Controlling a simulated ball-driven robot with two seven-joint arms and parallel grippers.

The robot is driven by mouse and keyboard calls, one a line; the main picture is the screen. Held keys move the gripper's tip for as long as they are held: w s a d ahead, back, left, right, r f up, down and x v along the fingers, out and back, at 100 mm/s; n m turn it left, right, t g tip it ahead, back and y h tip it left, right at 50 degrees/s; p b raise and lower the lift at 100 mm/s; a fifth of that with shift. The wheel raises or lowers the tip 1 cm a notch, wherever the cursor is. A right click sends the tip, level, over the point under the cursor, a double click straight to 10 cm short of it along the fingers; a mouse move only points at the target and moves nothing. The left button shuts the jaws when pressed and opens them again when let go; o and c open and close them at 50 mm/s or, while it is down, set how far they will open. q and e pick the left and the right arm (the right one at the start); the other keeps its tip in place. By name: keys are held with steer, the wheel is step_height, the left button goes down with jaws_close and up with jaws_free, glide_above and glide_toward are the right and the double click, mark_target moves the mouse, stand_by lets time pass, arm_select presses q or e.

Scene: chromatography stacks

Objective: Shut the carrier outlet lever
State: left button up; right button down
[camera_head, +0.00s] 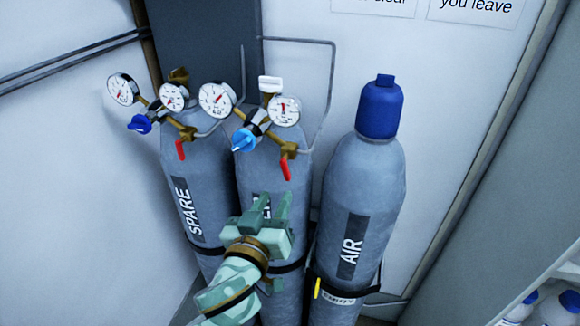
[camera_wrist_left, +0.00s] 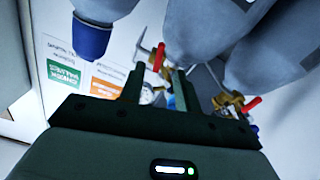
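The regulator on the middle cylinder (camera_head: 270,160) carries two gauges, a light-blue knob and a red lever (camera_head: 285,168) that hangs down from a brass outlet. The label there is mostly hidden by my gripper, so I cannot confirm it is the carrier. My left gripper (camera_head: 275,200) is below this lever, in front of the cylinder, with fingers pointing up, apart and empty. In the left wrist view the red lever (camera_wrist_left: 158,57) shows beyond the open fingers (camera_wrist_left: 157,84); no contact shows. My right gripper is out of view.
The SPARE cylinder (camera_head: 200,178) at left has its own regulator and red lever (camera_head: 180,149). The AIR cylinder (camera_head: 365,190) at right wears a blue cap (camera_head: 380,108). Grey pipe (camera_head: 330,90) runs behind. Bottles (camera_head: 560,306) stand at lower right.

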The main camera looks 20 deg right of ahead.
mark_target(286, 176)
arm_select(q)
steer(key=b+x, duration=0.1)
steer(key=x, duration=1)
jaws_close()
